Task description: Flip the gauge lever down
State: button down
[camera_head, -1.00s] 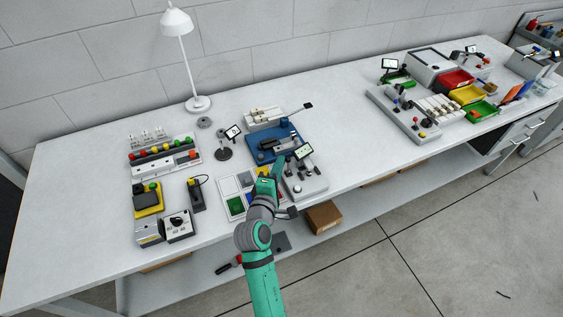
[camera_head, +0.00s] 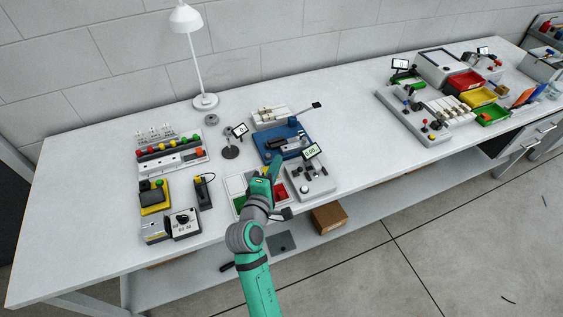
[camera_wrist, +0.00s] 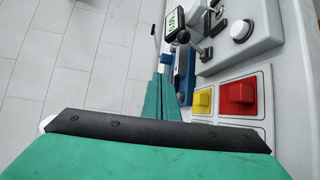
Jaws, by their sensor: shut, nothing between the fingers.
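The gauge (camera_head: 312,182) is a grey base with a small tilted display (camera_head: 312,150) on a post, with knobs and a pale round button. In the wrist view the gauge base (camera_wrist: 222,62) is at upper right, with its display (camera_wrist: 174,20) at the top. A thin metal rod with a black knob (camera_wrist: 183,36), perhaps the lever, shows beside the display; I cannot tell for sure. My gripper (camera_head: 275,163) is shut and empty, left of the gauge and apart from it. Its teal fingers (camera_wrist: 162,92) also show in the wrist view.
A blue fixture (camera_head: 270,137) stands just behind my gripper. A sorting tray (camera_head: 235,184) with a red block (camera_wrist: 238,96) and a yellow block (camera_wrist: 202,100) lies beside the gauge. A round stand with a small screen (camera_head: 240,130) is at left. The bench's left end is clear.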

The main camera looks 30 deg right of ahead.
jog(key=s+a+f, duration=0.1)
jog(key=a, duration=0.1)
jog(key=s+a+f, duration=0.1)
jog(key=s+f, duration=0.1)
jog(key=s+a+f, duration=0.1)
jog(key=a, duration=0.1)
jog(key=shift+s+a+f, duration=0.2)
jog(key=shift+a, duration=0.15)
jog(key=shift+w, duration=0.1)
